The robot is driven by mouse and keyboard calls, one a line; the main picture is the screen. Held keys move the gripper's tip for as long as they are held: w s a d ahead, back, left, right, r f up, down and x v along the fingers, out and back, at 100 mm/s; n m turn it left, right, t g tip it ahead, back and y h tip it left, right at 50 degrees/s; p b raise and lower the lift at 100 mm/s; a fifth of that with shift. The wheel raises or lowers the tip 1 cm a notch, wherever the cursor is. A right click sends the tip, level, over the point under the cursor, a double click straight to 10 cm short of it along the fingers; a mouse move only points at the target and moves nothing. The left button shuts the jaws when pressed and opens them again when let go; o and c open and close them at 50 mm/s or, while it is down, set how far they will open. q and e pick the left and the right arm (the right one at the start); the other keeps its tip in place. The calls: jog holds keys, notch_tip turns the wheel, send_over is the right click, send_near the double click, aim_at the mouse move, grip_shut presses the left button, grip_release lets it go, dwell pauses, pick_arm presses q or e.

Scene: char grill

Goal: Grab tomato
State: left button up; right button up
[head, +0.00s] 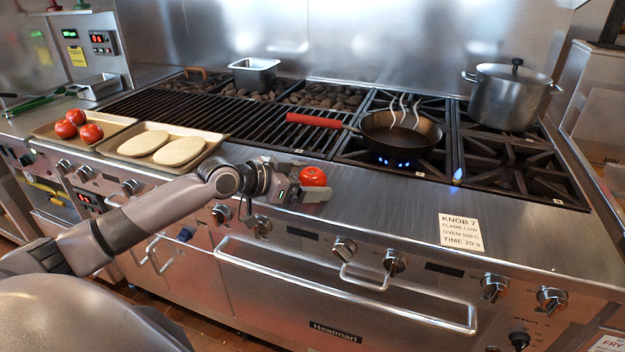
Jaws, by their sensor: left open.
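A red tomato (313,177) sits at the front ledge of the stove, below the pan's red handle. My left gripper (314,191) is at the tomato, its fingers open around or beside it; I cannot tell whether they touch it. Several more tomatoes (77,117) lie in a tray (112,122) at the left. My right gripper is not in view.
A tray (205,157) with two flat breads is left of my gripper. A black pan (401,134) with a red handle (316,121) sits over a blue flame. A lidded pot (508,98) stands at the back right. The steel ledge right of the tomato holds only a paper note (460,231).

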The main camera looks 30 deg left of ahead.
pick_arm(q)
jog(key=c, duration=1.2)
